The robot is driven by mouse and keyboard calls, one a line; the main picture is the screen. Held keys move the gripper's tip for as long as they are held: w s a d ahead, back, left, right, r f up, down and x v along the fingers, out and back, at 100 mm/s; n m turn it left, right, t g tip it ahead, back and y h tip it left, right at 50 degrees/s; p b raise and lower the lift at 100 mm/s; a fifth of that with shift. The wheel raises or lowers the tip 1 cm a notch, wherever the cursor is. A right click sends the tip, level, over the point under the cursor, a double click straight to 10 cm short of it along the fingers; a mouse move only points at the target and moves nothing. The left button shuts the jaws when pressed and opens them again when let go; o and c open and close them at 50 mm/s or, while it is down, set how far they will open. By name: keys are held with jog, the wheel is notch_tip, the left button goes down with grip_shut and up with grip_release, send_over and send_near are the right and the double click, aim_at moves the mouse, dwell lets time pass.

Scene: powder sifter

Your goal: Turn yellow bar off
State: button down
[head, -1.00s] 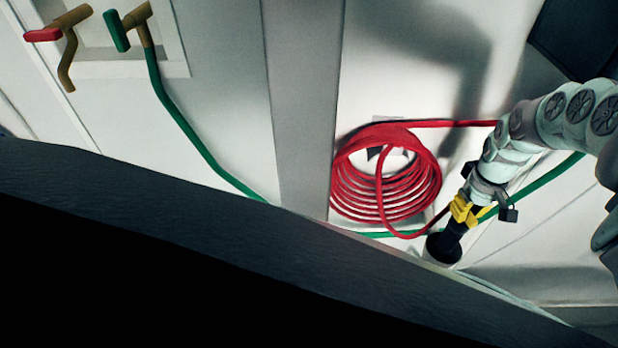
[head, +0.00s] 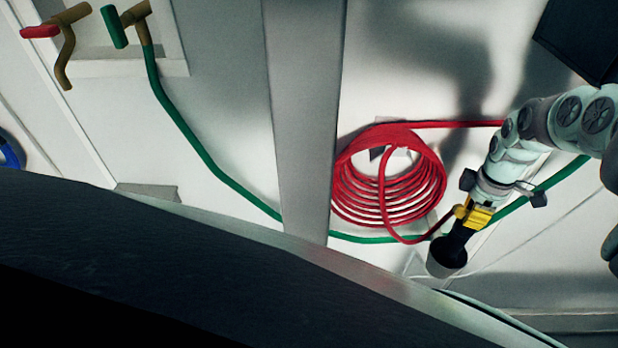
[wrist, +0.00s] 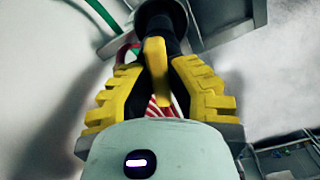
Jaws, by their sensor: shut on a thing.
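The yellow bar (wrist: 155,62) stands out from a black pipe in the wrist view, between the two yellow-padded fingers of my gripper (wrist: 158,78). The fingers are closed in on it from both sides; the exact contact is partly hidden. In the head view my gripper (head: 472,216) is at the right, at the top of the black pipe (head: 458,240), which ends in a grey cup-like mouth (head: 446,262). There the bar cannot be told apart from the yellow finger pads.
A coiled red hose (head: 388,185) hangs on the white wall left of my gripper. A green hose (head: 205,160) runs from a green-handled tap (head: 118,28) behind it. A red-handled tap (head: 45,30) is at upper left. A large dark surface fills the lower left.

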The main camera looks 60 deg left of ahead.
jog(key=shift+n, duration=2)
jog(key=c, duration=0.9)
grip_release()
